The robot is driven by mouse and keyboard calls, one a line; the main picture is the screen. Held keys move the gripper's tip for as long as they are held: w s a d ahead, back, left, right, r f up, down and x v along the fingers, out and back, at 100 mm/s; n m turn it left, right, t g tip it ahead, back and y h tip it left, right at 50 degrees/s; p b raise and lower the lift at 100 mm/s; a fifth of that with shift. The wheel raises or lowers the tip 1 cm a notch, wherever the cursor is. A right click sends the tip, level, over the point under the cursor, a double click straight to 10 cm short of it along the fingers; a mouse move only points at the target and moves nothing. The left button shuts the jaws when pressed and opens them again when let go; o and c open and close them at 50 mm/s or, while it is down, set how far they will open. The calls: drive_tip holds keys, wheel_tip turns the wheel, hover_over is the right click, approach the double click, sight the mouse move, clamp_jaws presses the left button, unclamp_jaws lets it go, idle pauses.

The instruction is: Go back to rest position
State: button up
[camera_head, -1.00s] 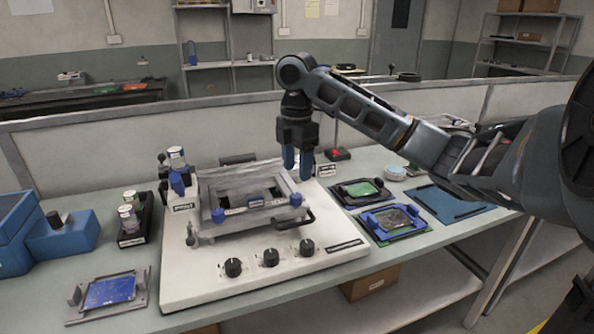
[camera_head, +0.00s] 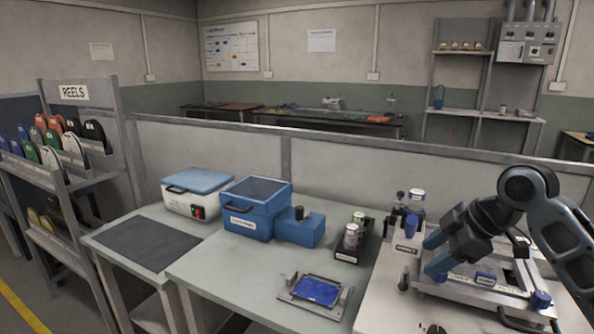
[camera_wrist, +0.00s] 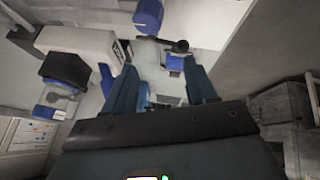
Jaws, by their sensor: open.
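My gripper (camera_head: 436,256) hangs from my arm at the right of the head view, over the left part of a white machine (camera_head: 385,290) with a metal frame. Its two blue fingers are apart and nothing is between them. In the wrist view my gripper (camera_wrist: 165,82) also shows its fingers spread and empty. The wrist picture is steeply tilted.
A blue board in a metal holder (camera_head: 317,291), a black tray with small jars (camera_head: 355,240), and a blue box (camera_head: 255,207) stand on the bench. A blue-lidded white device (camera_head: 196,192), a dark mat (camera_head: 147,245) and a reel rack (camera_head: 62,150) are at left. A low partition (camera_head: 340,170) runs behind.

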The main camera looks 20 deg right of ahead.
drive_tip(key=w+a+f+m+t+y, duration=0.1)
drive_tip(key=w+a+m+t, duration=0.15)
drive_tip(key=a, duration=0.65)
drive_tip(key=w+a+m+t+y, duration=0.1)
drive_tip(key=w+a+m+t, duration=0.15)
drive_tip(key=a, duration=0.55)
drive_tip(key=s+a+f+m+t+h, duration=0.1)
drive_tip(key=s+a+f+m+t, duration=0.4)
drive_tip(key=a, duration=0.5)
drive_tip(key=s+a+f+m+g+h, duration=0.1)
drive_tip(key=s+f+m+h, duration=0.1)
drive_tip(key=s, duration=0.8)
drive_tip(key=s+a+f+m+h, duration=0.1)
drive_tip(key=s+f+m+h, duration=0.15)
drive_tip(key=s, duration=0.65)
drive_tip(key=s+d+r+n, duration=0.2)
drive_tip(key=s, duration=0.7)
drive_tip(key=s+d+r+n, duration=0.2)
drive_tip(key=s+d+r, duration=0.1)
drive_tip(key=s, duration=0.5)
drive_tip(key=shift+s+r+y, duration=0.2)
drive_tip(key=shift+s+y, duration=0.2)
drive_tip(key=shift+y, duration=0.05)
